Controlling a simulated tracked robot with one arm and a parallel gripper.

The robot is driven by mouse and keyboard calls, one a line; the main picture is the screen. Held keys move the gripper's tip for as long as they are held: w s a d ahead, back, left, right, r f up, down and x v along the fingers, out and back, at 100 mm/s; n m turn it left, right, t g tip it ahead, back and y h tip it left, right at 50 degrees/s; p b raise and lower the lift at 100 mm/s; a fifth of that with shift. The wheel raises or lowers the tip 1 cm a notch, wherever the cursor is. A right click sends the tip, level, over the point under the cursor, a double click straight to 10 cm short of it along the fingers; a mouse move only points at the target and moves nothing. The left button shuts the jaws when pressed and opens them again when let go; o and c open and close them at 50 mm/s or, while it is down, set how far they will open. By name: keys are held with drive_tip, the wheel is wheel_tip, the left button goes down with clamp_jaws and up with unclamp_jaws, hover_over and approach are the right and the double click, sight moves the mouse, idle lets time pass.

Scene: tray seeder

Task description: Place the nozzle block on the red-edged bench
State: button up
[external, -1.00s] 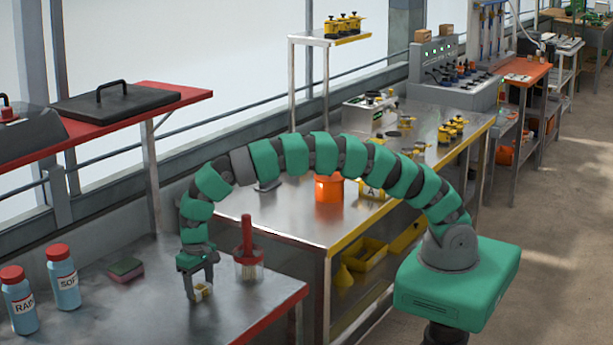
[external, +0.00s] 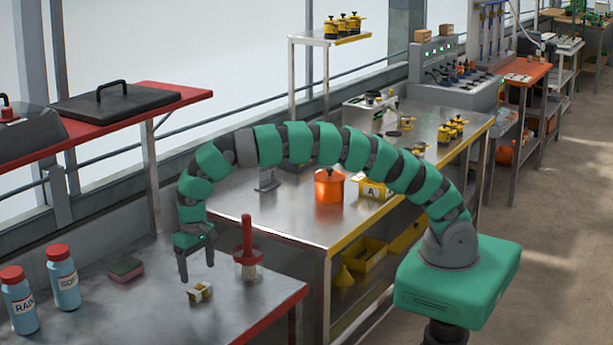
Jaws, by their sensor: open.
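My gripper (external: 197,277) points down just above and slightly left of the block. Its two dark fingers are spread, with nothing between them. The fingertips appear clear of the block.
A sponge (external: 126,268) and two blue bottles (external: 64,278) are to the left. The yellow-edged bench (external: 290,222) behind holds an orange pot (external: 329,186).

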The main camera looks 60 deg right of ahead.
sight(200, 287)
wheel_tip(200, 287, up, 6)
drive_tip(key=shift+p, duration=0.3)
drive_tip(key=shift+r, duration=0.1)
